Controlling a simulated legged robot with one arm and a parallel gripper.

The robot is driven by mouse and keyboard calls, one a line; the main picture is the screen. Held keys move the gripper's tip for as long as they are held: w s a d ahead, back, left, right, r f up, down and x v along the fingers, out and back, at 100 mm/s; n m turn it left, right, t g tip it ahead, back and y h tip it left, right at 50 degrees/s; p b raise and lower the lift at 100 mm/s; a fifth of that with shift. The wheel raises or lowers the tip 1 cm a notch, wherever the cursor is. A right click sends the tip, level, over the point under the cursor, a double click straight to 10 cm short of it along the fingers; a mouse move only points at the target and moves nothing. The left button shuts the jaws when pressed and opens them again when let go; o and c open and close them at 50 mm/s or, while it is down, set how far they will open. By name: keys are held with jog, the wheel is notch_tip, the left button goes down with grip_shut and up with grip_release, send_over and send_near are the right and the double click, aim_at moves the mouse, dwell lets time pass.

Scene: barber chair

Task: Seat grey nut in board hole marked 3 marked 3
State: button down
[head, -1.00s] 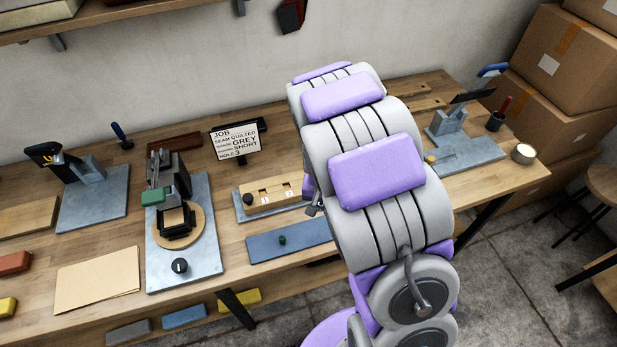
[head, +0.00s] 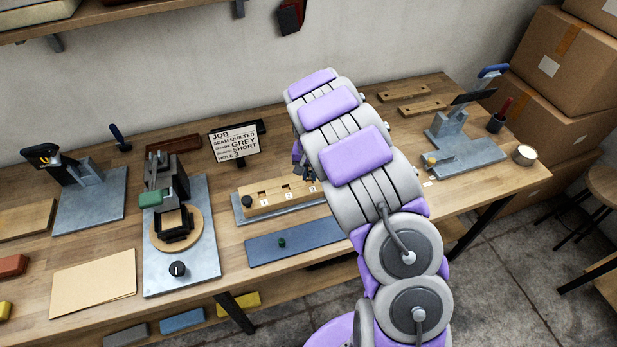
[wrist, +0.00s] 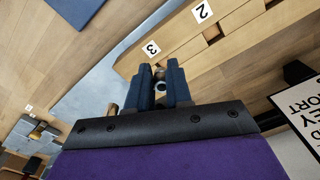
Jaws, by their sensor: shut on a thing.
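In the wrist view, my gripper (wrist: 161,72) is shut on a small grey nut (wrist: 160,86), held between the two dark blue fingers. The fingertips are at the end of the wooden board (wrist: 240,50) beside the label 3 (wrist: 151,48). The fingers hide the hole there, so I cannot tell whether the nut touches it. In the head view, the board (head: 270,205) shows labels 1, 2 and 3 (head: 312,187). My gripper (head: 303,172) is at its right end, partly hidden by my arm; the nut is not visible there.
A job sign (head: 234,144) stands behind the board, reading GREY, SHORT and HOLE 3. A blue-grey mat (head: 310,238) with a green knob lies in front. A clamp fixture (head: 165,190) stands left; another metal stand (head: 455,145) is at right.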

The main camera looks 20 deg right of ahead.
aim_at(309, 178)
jog(key=shift+w+f, duration=0.1)
jog(key=shift+w, duration=0.65)
notch_tip(309, 178, down, 4)
jog(key=shift+r+b, duration=0.2)
jog(key=shift+b, duration=0.25)
jog(key=shift+r, duration=0.1)
jog(key=shift+f, duration=0.45)
jog(key=shift+s+f, duration=0.1)
jog(key=shift+f, duration=0.1)
